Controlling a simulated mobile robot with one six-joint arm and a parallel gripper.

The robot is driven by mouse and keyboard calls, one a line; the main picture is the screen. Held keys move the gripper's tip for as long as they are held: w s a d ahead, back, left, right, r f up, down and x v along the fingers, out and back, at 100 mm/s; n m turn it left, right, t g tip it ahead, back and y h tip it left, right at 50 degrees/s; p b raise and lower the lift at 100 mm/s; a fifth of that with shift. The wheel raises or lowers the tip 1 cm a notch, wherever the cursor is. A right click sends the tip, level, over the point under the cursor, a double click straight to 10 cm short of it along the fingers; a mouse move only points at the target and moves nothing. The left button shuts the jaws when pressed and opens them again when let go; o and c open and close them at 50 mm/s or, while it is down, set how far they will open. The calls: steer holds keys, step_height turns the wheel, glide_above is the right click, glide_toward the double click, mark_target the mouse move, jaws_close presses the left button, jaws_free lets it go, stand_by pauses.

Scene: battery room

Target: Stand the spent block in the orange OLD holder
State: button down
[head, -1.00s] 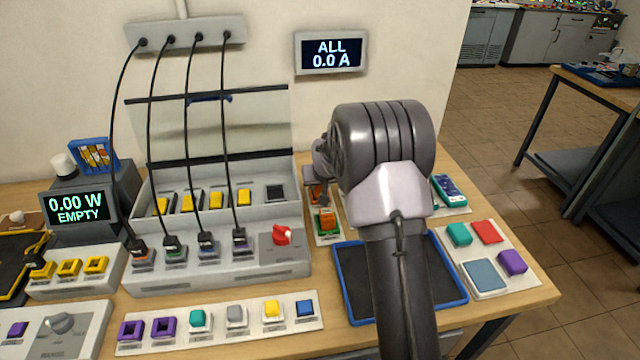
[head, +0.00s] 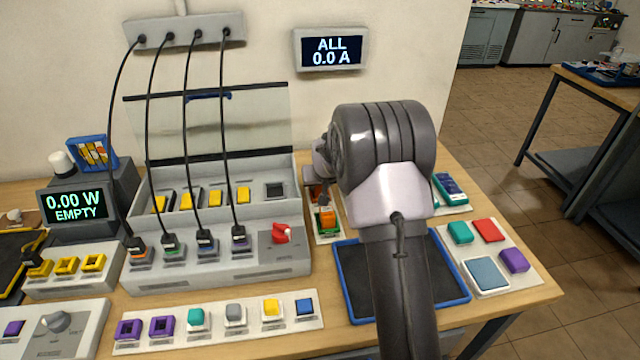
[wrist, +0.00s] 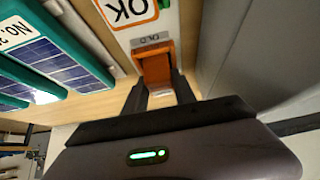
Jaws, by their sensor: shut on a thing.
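The orange OLD holder (wrist: 154,50) is in the upper middle of the wrist view, beside its grey OLD label (wrist: 150,38). My gripper (wrist: 158,84) has its two dark fingers at the holder, one on each side of the orange. It is shut on the spent block, which I cannot tell apart from the orange between the fingers. The OLD holder shows only as a bit of orange behind the gripper there. Whether the block is seated is hidden.
A white OK plate (wrist: 125,8) adjoins the OLD label. Teal-framed blue panels (wrist: 55,60) stand to its left. In the head view a blue-rimmed tray (head: 350,300) lies in front, and the charger box (head: 215,270) with a red knob stands left.

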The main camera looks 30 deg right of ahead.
steer(key=shift+f, duration=0.2)
steer(key=c, duration=1.3)
jaws_free()
steer(key=p+v, duration=0.2)
steer(key=v, duration=0.9)
steer(key=s+a+r+y, duration=0.1)
steer(key=s+a+r, duration=0.9)
steer(key=s+r, duration=0.1)
steer(key=s+a+y, duration=0.1)
steer(key=s+a, duration=0.2)
steer(key=s, duration=0.4)
steer(key=s+a+r+y, duration=0.1)
steer(key=s+a, duration=0.3)
steer(key=s, duration=0.4)
steer(key=s+a+m+g+y, duration=0.1)
steer(key=s+a, duration=0.3)
steer(key=s, duration=0.4)
steer(key=shift+r, duration=0.3)
